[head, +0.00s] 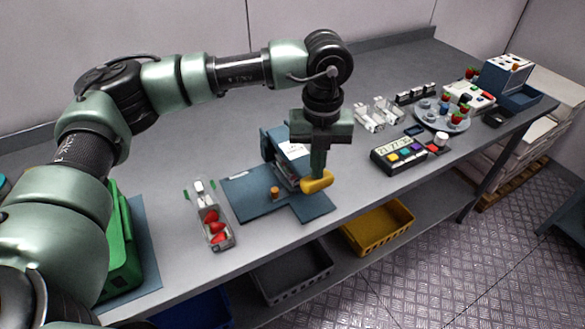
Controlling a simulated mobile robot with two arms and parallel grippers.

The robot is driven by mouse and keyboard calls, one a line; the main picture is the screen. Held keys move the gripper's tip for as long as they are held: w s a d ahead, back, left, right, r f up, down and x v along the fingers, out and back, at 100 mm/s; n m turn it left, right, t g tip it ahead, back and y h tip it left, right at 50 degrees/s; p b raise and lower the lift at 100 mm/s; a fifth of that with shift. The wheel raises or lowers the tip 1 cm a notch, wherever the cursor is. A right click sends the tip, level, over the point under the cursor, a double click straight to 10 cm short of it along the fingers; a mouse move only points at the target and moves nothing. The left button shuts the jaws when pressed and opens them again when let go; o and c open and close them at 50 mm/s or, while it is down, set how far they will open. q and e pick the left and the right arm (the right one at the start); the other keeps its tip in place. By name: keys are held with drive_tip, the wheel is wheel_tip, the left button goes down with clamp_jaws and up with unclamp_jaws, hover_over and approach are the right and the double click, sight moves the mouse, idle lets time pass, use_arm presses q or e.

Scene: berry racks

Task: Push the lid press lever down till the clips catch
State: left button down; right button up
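The lid press stands on the table with a flat blue base (250,198) and a blue upright body (272,150) bearing a white label. Its yellow lever handle (317,182) is low, over the front right of the base. My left gripper (318,172) points down with its fingers together, at the top of the handle; whether they touch it I cannot tell. The gripper and arm hide part of the press, and I cannot see the clips. A clear punnet (222,236) with red berries lies on the table left of the press. My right gripper is out of view.
A green case (122,245) stands at the left. A panel with coloured buttons (398,155), clear punnets (378,114) and a round tray (441,122) of berries and small items are to the right. A yellow bin (378,228) sits on the shelf below. The back of the table is clear.

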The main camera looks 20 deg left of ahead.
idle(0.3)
use_arm(q)
wheel_tip(320, 180, up, 9)
drive_tip(key=p, duration=0.4)
idle(0.6)
idle(0.4)
